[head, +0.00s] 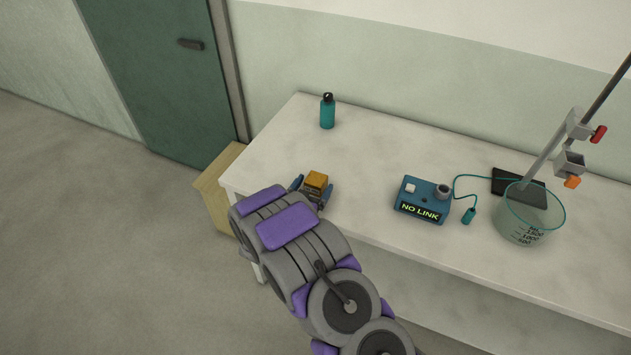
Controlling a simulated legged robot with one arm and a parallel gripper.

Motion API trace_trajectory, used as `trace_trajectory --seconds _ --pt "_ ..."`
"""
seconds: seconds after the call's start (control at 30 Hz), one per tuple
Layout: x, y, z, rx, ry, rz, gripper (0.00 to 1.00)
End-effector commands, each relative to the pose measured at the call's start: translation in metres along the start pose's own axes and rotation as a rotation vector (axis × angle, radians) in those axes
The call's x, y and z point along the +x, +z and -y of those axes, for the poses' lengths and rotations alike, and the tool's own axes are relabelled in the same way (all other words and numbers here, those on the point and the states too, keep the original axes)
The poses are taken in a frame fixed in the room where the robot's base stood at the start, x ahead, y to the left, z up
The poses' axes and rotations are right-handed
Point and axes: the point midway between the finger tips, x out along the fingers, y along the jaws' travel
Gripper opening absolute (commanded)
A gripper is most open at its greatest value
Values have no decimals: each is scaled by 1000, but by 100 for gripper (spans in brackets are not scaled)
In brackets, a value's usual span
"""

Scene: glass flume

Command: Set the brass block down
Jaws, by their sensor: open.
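The brass block (317,180) is a small yellow-orange block near the left end of the white table. My gripper (314,187) is open, with one finger on each side of the block. My arm comes in from the bottom of the view and hides the block's near side. I cannot tell whether the fingers touch the block, or whether its underside rests on the tabletop.
A teal bottle (327,111) stands behind the block. To the right are a blue box (423,201) reading "NO LINK", a glass beaker (530,220) and a clamp stand (545,160). The white table (370,150) is bare between bottle and box. A cardboard box (214,190) stands left of it.

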Motion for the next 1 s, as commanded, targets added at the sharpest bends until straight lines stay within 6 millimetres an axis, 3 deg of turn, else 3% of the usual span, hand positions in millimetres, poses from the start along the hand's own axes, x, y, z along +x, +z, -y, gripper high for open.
trace_trajectory --seconds 0.3,0.5,0.7,1.0 --pt "-61 -2 2 -1 -4 -1 94" --pt "-85 0 0 -1 -2 2 94" --pt "-94 0 -1 0 0 0 94" --pt "-92 -1 0 11 -2 17 94"
